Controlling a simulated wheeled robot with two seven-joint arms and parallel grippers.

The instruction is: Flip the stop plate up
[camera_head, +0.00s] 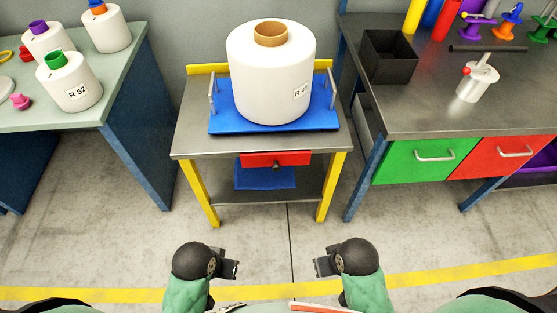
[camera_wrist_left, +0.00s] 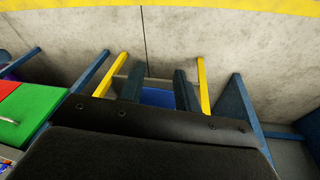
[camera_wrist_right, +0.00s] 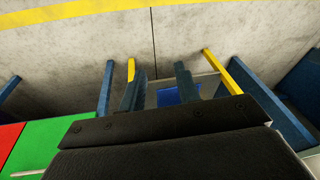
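A red plate (camera_head: 262,160) with a dark knob sits below the front edge of the small metal table (camera_head: 190,143); I take it for the stop plate, and it faces forward. A large white bobbin (camera_head: 265,75) with a brown core and a partly readable "R" label stands on a blue tray (camera_head: 225,122) on that table. My left gripper (camera_head: 234,268) and right gripper (camera_head: 318,266) are both in front of and well short of the table. The left wrist view shows two fingers (camera_wrist_left: 159,88) apart, with nothing between. The right wrist view shows likewise (camera_wrist_right: 159,88).
Metal posts rise at both sides of the tray. A blue piece (camera_head: 265,178) lies on the lower shelf. A green table (camera_head: 85,120) with bobbins is at left. A metal bench (camera_head: 400,110) with a black bin (camera_head: 388,60) is at right. Floor before the table is clear.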

